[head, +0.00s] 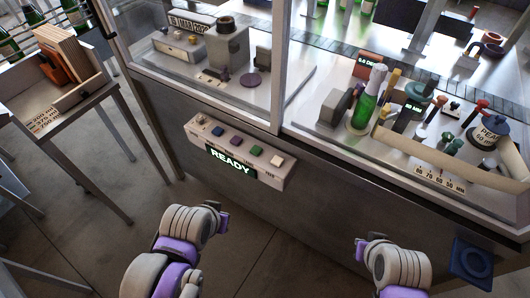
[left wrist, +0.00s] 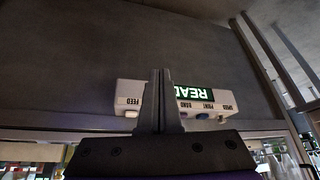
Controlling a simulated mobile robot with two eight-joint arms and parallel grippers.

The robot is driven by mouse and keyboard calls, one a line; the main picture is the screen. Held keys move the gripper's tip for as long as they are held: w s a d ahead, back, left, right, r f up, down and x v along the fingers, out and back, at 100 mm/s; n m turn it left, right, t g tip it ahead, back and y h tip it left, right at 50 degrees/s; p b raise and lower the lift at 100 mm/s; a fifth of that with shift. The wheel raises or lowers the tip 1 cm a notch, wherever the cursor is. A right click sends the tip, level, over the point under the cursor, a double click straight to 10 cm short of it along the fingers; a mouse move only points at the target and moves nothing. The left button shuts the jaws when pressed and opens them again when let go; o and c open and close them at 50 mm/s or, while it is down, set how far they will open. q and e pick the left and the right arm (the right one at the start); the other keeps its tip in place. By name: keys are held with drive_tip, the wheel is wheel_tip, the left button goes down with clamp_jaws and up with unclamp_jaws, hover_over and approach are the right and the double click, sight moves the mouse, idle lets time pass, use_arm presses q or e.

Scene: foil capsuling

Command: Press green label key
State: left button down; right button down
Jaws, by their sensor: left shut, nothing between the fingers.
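The key panel (head: 240,153) is a pale box on the front of the machine, with a lit READY display (head: 230,160). Its row of keys includes a blue key, a purple key, the green key (head: 256,150) and a pale key at the right end. In the left wrist view the panel (left wrist: 128,95) appears upside down behind my left gripper (left wrist: 161,72). The fingers are together and empty, and cover part of the panel; I cannot make out the green key there. In the head view my left arm is below the panel. My right arm is at lower right, its fingers not clear.
Glass panes and a metal frame rise above the panel. On the machine deck at right stand a green bottle (head: 367,98) and several tools. A side table (head: 60,108) with a wooden box stands at left. The floor below the panel is clear.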

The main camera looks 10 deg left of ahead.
use_arm(q)
drive_tip(key=shift+a, duration=0.15)
use_arm(e)
drive_tip(key=shift+a, duration=0.1)
use_arm(q)
wheel_tip(320, 180, up, 9)
drive_tip(key=n+t+h+p, duration=0.1)
drive_tip(key=t+h, duration=0.1)
drive_tip(key=h, duration=0.4)
hover_over(254, 152)
drive_tip(key=shift+f, duration=0.15)
use_arm(e)
drive_tip(key=shift+w+r, duration=0.25)
drive_tip(key=shift+r, duration=0.2)
drive_tip(key=shift+w+r, duration=0.2)
drive_tip(key=shift+r, duration=0.25)
use_arm(q)
drive_tip(key=shift+f, duration=0.1)
use_arm(e)
drive_tip(key=shift+f, duration=0.1)
